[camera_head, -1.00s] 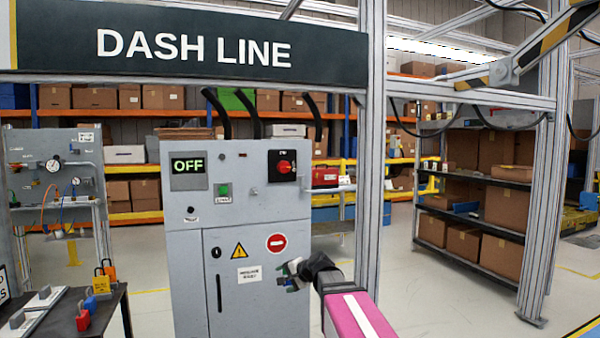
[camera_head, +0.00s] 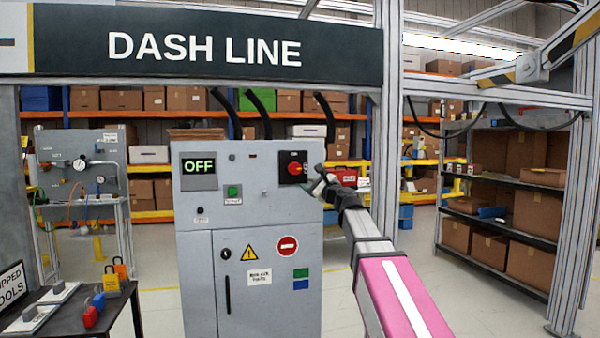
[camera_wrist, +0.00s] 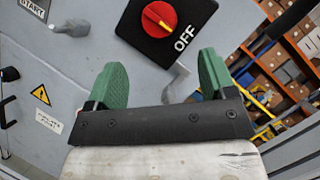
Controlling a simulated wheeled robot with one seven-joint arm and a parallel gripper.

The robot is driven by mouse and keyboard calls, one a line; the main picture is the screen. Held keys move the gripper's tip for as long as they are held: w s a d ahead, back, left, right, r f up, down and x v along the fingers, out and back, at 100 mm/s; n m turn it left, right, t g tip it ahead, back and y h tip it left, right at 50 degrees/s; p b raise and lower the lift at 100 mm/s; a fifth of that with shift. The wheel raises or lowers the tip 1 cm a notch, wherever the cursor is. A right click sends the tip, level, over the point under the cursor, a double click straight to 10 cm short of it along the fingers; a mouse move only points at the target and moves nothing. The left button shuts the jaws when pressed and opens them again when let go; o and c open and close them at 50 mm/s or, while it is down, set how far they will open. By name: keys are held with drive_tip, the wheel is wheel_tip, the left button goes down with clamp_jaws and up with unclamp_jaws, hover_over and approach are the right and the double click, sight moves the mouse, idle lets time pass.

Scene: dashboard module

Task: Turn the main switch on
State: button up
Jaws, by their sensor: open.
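The main switch is a red rotary knob (camera_head: 295,168) on a black square plate at the upper right of the grey cabinet (camera_head: 215,240). In the wrist view the red knob (camera_wrist: 159,19) has a yellow bar, and the plate (camera_wrist: 185,40) carries the word OFF. A display (camera_head: 199,166) on the cabinet reads OFF. My gripper (camera_head: 318,182) is just right of and slightly below the switch, apart from it. In the wrist view its green fingers (camera_wrist: 162,85) are spread with nothing between them, and the knob lies beyond them.
A green start button (camera_head: 233,191) sits left of the switch. A dark table (camera_head: 70,312) with padlocks stands at lower left. A metal frame post (camera_head: 388,130) rises right of the cabinet.

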sight(297, 169)
drive_tip(key=x, duration=0.9)
drive_tip(key=shift+w+a, duration=0.25)
drive_tip(key=shift+w, duration=0.1)
drive_tip(key=c, duration=0.9)
